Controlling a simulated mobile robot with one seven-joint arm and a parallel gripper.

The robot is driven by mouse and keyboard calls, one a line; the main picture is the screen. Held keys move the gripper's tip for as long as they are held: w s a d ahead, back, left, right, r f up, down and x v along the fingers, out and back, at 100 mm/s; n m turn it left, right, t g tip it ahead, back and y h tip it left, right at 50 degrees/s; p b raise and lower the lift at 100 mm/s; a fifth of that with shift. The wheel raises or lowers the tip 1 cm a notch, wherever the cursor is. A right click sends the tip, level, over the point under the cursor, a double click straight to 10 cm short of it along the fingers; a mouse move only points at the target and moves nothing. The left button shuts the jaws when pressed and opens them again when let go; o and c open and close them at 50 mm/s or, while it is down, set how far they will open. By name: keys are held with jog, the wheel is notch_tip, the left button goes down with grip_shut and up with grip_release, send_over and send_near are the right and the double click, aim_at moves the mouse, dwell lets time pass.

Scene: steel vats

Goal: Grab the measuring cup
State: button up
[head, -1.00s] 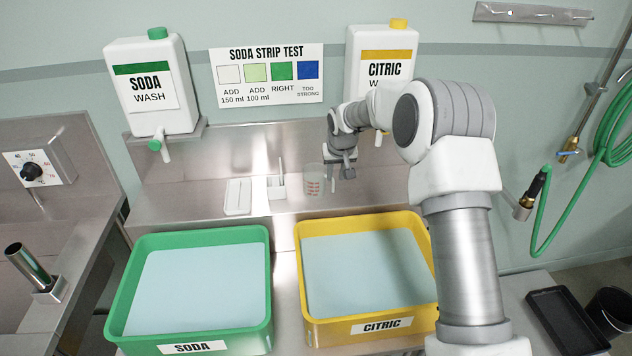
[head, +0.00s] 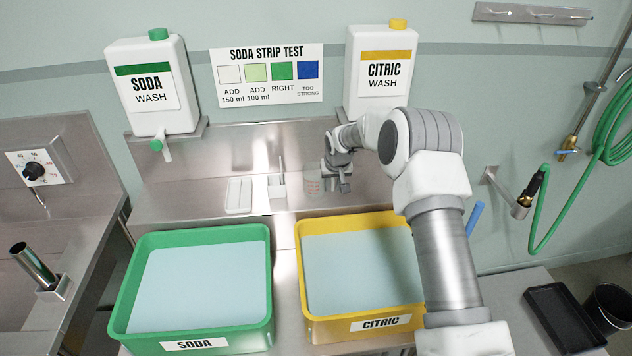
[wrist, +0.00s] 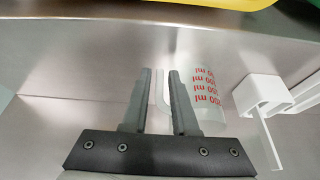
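The clear measuring cup (head: 312,186) with red markings stands on the steel counter behind the yellow tub. In the wrist view the cup (wrist: 212,100) is just right of my fingers, with its red ml marks showing. Its clear handle (wrist: 160,88) shows between the two fingers. My gripper (wrist: 161,74) is open around the handle, and the fingers do not look closed on it. In the head view my gripper (head: 338,184) is at the cup's right side, partly overlapping it.
A white holder (head: 277,187) and a white tray (head: 239,196) are left of the cup. The green soda tub (head: 196,343) and yellow citric tub (head: 380,323) stand in front. The citric jug (head: 380,75) hangs above, partly behind my arm.

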grip_shut()
dwell(1.3)
